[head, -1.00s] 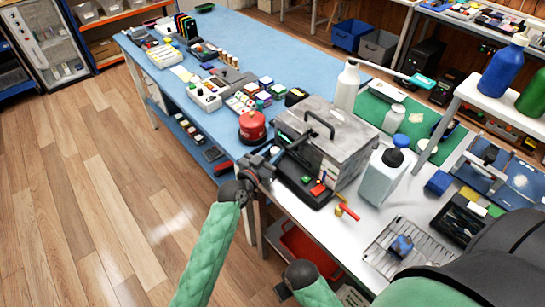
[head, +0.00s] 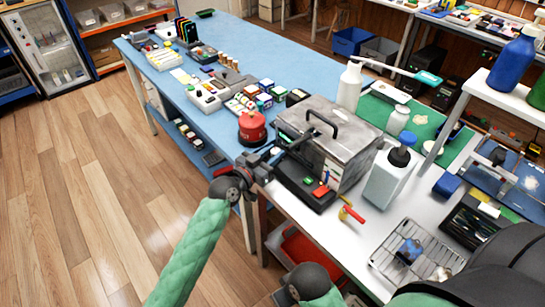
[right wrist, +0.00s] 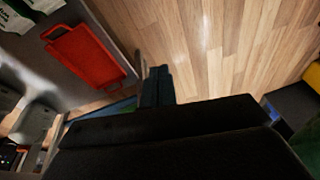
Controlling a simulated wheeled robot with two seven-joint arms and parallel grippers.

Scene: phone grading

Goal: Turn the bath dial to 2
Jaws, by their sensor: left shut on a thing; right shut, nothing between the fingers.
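The bath is a grey metal box (head: 345,150) with a black handle on its lid, standing at the table's front edge. A dark base with a small panel juts from its near side. My left gripper (head: 270,156) is at the left end of that panel, shut on what appears to be the bath dial. The fingers hide the dial, so its number cannot be read. My right gripper (right wrist: 157,86) is shut and empty in the right wrist view, low over the floor beside the table.
A red-handled tool (head: 352,213) and a wire rack (head: 385,255) lie in front. A red tray (right wrist: 85,55) sits below the table.

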